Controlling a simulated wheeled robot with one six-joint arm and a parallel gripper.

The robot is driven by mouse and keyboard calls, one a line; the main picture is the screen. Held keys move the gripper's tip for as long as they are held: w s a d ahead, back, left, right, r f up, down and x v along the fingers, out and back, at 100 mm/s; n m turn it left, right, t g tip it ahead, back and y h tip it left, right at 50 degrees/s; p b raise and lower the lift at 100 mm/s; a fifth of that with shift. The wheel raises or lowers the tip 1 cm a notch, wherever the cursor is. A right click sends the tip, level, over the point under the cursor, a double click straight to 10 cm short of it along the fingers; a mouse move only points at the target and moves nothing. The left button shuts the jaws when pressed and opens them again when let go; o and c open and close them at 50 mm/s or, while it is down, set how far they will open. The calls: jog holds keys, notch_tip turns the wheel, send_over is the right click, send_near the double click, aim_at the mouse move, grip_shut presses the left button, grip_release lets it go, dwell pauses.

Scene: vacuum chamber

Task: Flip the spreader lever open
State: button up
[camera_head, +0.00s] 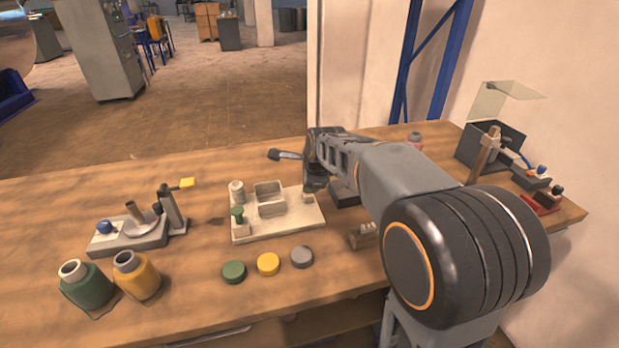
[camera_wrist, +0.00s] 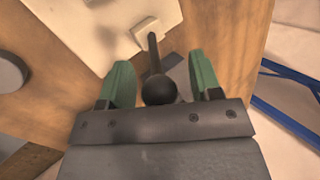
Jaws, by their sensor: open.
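In the wrist view, a dark lever with a round black knob (camera_wrist: 159,90) points towards me. Its thin rod runs from the knob to a small pale block at the corner of the pale base plate (camera_wrist: 95,25). My gripper (camera_wrist: 160,63) is open, with one green finger on each side of the knob and a visible gap on both sides. In the head view, my gripper (camera_head: 314,184) is over the right end of the pale fixture plate (camera_head: 270,230). My arm and gripper hide the lever there, and I cannot make it out.
Green (camera_head: 233,272), yellow (camera_head: 268,264) and grey (camera_head: 302,257) discs lie in front of the plate. A green jar (camera_head: 86,285), a yellow jar (camera_head: 138,278) and a grey stand (camera_head: 128,237) are at left. A dark box (camera_head: 488,143) with a raised clear lid stands at right.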

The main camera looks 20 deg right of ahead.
jog(key=v, duration=1.3)
jog(key=shift+r+p, duration=0.15)
jog(key=shift+p, duration=0.25)
